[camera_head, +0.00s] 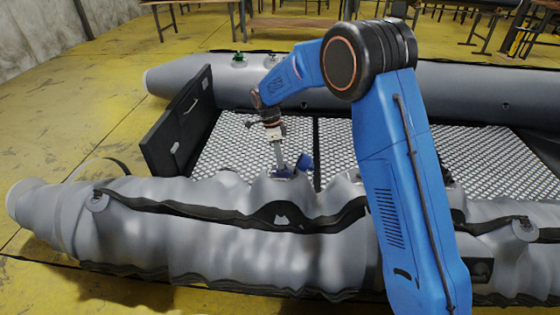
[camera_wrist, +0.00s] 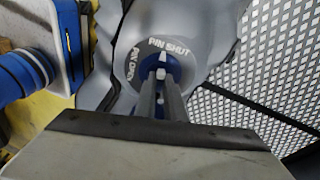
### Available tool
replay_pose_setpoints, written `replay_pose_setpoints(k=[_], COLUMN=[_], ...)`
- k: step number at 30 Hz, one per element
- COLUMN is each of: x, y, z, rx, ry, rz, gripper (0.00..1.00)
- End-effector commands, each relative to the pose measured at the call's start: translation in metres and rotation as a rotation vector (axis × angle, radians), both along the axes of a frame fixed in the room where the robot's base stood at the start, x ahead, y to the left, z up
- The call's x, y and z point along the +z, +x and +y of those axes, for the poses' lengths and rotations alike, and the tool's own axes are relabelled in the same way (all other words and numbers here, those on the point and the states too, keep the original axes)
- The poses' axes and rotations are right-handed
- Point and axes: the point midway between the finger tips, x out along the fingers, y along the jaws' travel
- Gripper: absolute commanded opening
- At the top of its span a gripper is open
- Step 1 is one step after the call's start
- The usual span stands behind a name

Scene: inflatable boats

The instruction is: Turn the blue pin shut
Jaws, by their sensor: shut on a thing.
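The blue pin (camera_wrist: 174,66) sits in a round grey valve (camera_wrist: 187,52) on the boat's tube, seen in the wrist view. White lettering round it reads PIN SHUT at the top and PIN OPEN at the left. A white mark on the pin points up, close to the PIN SHUT lettering. My gripper (camera_wrist: 161,84) is shut on the pin, and its fingers hide the pin's lower part.
The grey inflatable boat's near tube (camera_head: 230,250) is slack and wrinkled. The far tube (camera_head: 440,85) looks full, with a green fitting (camera_head: 239,58) on it. A dark transom board (camera_head: 178,122) stands at the left.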

Motion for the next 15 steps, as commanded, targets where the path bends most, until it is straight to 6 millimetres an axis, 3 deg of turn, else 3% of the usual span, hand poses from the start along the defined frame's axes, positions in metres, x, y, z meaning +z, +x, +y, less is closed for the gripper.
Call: replay_pose_setpoints(k=[15], x=[0.0005], y=[0.0027], z=[0.0008], rx=[-0.170], ry=[-0.032], rz=[-0.001], gripper=[0.00])
